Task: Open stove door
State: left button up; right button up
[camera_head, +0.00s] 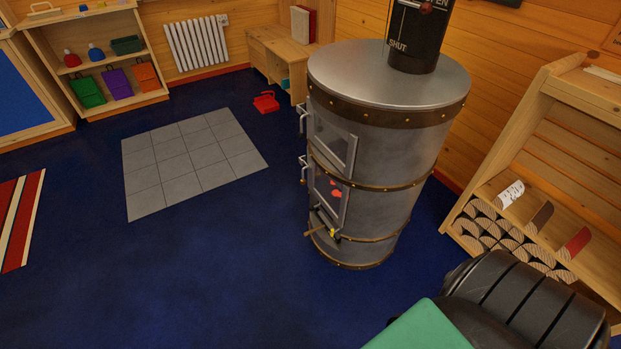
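A grey metal cylindrical stove (400,150) with brown riveted bands stands upright right of centre in the head view. An upper glass door (333,143) and a lower glass door (328,196) are on its left-facing side, and both look shut. Red glowing shapes show behind the lower glass. A bar handle (302,119) sits at the upper door's left edge and another handle (302,168) at the lower door's. Below is a small hatch (325,224) with a wooden-looking grip. Neither of my grippers is in view.
Grey floor tiles (190,160) lie left of the stove on open blue floor. A red dustpan-like object (266,102) lies behind. A wooden log rack (545,190) stands to the right. A black flue pipe (417,35) rises from the stove top.

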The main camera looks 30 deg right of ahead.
aim_at(332, 195)
jog(key=i+l, duration=0.1)
jog(key=i, duration=0.55)
jog(key=i+l, duration=0.1)
jog(key=i, duration=0.55)
jog(key=i+z, duration=0.2)
jog(key=i, duration=0.35)
jog(key=i+z, duration=0.2)
jog(key=i, duration=0.35)
jog(key=i+j+z, duration=0.2)
jog(key=i, duration=0.3)
jog(key=i+j+z, duration=0.2)
jog(key=i, duration=0.35)
jog(key=i+j+z, duration=0.2)
jog(key=i, duration=0.3)
jog(key=j, duration=0.1)
